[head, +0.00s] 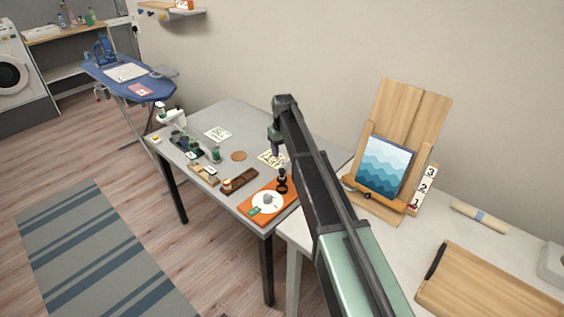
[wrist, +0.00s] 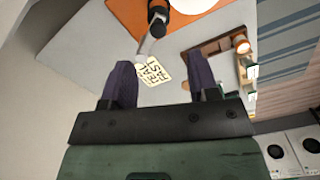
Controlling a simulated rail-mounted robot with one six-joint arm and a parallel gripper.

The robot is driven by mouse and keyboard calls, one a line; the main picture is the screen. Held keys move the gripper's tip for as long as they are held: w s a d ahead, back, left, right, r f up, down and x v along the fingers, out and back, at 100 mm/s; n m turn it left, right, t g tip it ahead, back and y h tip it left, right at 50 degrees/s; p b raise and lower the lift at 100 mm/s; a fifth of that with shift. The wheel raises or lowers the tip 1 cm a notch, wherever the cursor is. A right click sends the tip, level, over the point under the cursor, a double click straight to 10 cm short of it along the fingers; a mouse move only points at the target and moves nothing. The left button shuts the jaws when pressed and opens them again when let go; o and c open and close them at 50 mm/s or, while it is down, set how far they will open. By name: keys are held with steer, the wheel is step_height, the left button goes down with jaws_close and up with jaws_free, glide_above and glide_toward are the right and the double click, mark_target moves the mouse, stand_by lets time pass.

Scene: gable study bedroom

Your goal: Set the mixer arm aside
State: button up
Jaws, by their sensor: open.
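A dark upright piece (head: 283,180), which seems to be the mixer arm, stands at the right edge of an orange board (head: 249,214) on the grey table. In the wrist view it is a black knob (wrist: 157,13) with a pale curved rod pointing toward the jaws. The board (wrist: 128,10) carries a white round plate (head: 259,207) with a small grey piece on it. My gripper (wrist: 160,76) is open and empty, its two dark fingers apart. In the head view my gripper (head: 276,143) hangs over the table's back right part, behind the dark piece; my arm hides some of the table there.
A lettered card (head: 267,157) lies on the table near my gripper. A brown tray (head: 243,180), a round coaster (head: 239,156) and a green jar (head: 216,155) stand to the left. A white desk (head: 385,232) with an easel (head: 405,125) adjoins at right.

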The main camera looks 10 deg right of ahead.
mark_target(282, 170)
steer(key=shift+n, duration=0.8)
steer(key=f+b, duration=0.3)
steer(key=w+f+b, duration=0.1)
steer(key=f+b, duration=0.3)
steer(key=w+f+b, duration=0.1)
steer(key=f+b, duration=0.3)
steer(key=shift+w+f, duration=0.1)
steer(key=shift+f, duration=0.05)
steer(key=shift+r, duration=0.2)
steer(key=shift+c, duration=0.2)
jaws_close()
